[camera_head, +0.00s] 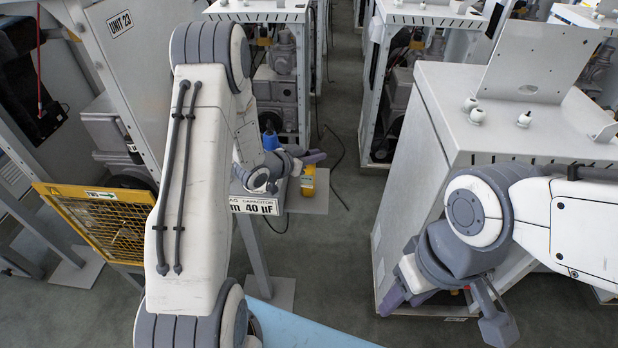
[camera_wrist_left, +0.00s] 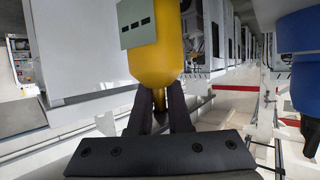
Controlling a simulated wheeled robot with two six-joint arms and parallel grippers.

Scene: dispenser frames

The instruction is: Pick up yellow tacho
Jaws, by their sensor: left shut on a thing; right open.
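The yellow tacho (camera_head: 308,180) shows in the head view just below my left gripper (camera_head: 308,158), near the end of a small grey shelf. In the left wrist view the tacho (camera_wrist_left: 155,58) is a yellow rounded body with a grey-green label plate and a narrow lower end. The dark fingers of my left gripper (camera_wrist_left: 160,108) are shut on that narrow end. I cannot tell whether the tacho still touches the shelf. My right gripper (camera_head: 448,303) is open and empty, low in front of the grey cabinet.
A blue part (camera_head: 270,140) stands beside the left gripper; a blue body (camera_wrist_left: 305,70) shows at the wrist view's right. A capacitor sign (camera_head: 254,205) hangs on the shelf front. A grey cabinet (camera_head: 425,130) stands right, a yellow mesh panel (camera_head: 105,225) left. Floor between is open.

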